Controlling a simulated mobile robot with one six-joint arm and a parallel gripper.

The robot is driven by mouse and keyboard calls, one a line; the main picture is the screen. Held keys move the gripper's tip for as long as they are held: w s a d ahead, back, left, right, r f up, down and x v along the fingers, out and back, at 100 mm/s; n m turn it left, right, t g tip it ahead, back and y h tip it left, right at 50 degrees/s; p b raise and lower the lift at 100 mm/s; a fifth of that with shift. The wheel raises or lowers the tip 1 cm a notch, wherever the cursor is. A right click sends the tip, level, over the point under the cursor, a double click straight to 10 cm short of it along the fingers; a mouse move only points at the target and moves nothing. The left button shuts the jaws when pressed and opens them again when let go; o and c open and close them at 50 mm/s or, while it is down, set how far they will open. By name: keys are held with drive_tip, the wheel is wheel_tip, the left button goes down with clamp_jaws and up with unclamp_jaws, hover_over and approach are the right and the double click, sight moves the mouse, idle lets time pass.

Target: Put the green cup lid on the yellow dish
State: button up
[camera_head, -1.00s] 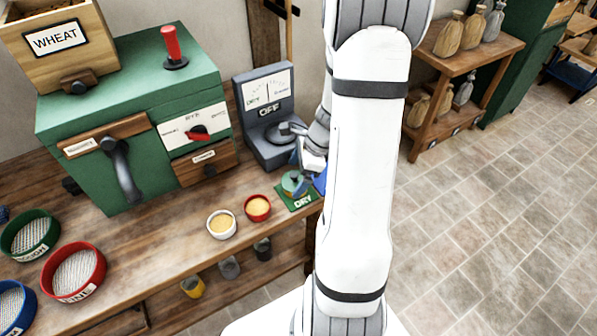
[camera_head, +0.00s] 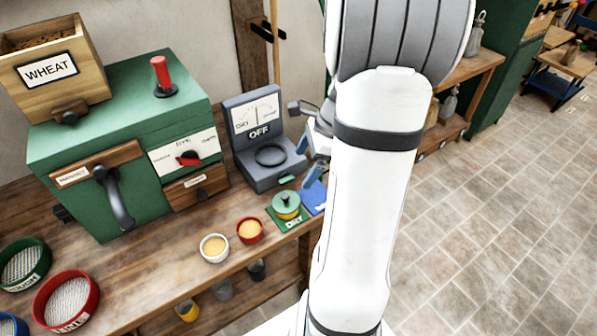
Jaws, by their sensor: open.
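The green cup lid (camera_head: 285,198) is a round disc with a small raised knob. It sits over the yellow dish (camera_head: 287,215), whose yellow side shows just below the lid. Both stand on the green mat marked DRY (camera_head: 293,224) near the bench's front edge. My gripper (camera_head: 308,162) is open, with bluish fingertips, above and to the right of the lid and apart from it. No object shows between its fingers. My white arm hides part of the gripper and the bench to its right.
The grey moisture meter (camera_head: 263,180), reading OFF, stands behind the mat, with a dark round ring on its base. A blue mat (camera_head: 315,196) lies right of the green one. A red bowl (camera_head: 250,231) and a white bowl (camera_head: 214,248) stand to the left. A green mill (camera_head: 130,130) is behind.

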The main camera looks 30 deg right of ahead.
drive_tip(key=s+a+r+n+h, duration=0.2)
drive_tip(key=s+a+r+n, duration=0.2)
drive_tip(key=a+n, duration=0.4)
drive_tip(key=s+a+r+n+h, duration=0.2)
drive_tip(key=s+a+r+n, duration=0.3)
drive_tip(key=n, duration=0.9)
drive_tip(key=s+a, duration=0.1)
drive_tip(key=a, duration=0.2)
drive_tip(key=shift+s+a+n+t, duration=0.15)
drive_tip(key=shift+a+n+t, duration=0.25)
drive_tip(key=shift+c, duration=0.4)
